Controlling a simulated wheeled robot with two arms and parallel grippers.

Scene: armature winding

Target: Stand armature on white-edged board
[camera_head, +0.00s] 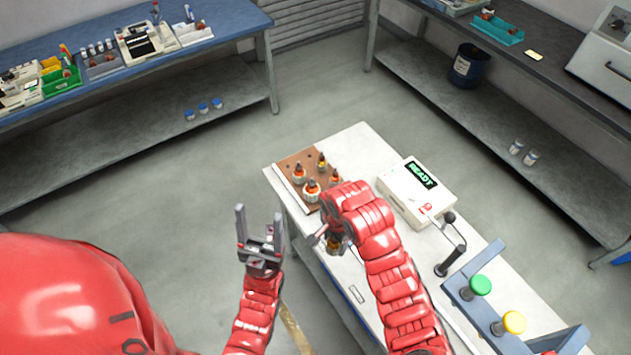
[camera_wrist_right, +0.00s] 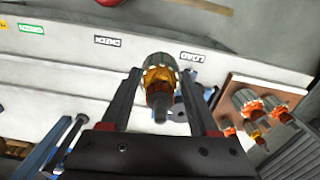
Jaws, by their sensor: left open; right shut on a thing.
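The brown board (camera_head: 291,162) with a white strip along its left edge lies at the far left end of the white table. Several armatures with orange windings stand on it, one of them a larger armature (camera_head: 311,189) near the front. In the right wrist view the board (camera_wrist_right: 287,89) is at the right. My right gripper (camera_head: 326,240) is shut on an armature (camera_wrist_right: 158,78), held between its fingers in front of the board; the arm partly hides it in the head view. My left gripper (camera_head: 258,212) is open and empty, left of the table.
A white machine (camera_head: 415,192) with a READY display stands right of the board. A lever (camera_head: 452,255) and a blue frame (camera_head: 470,290) with green and yellow knobs are further right. Benches (camera_head: 140,100) line the back. The floor left of the table is clear.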

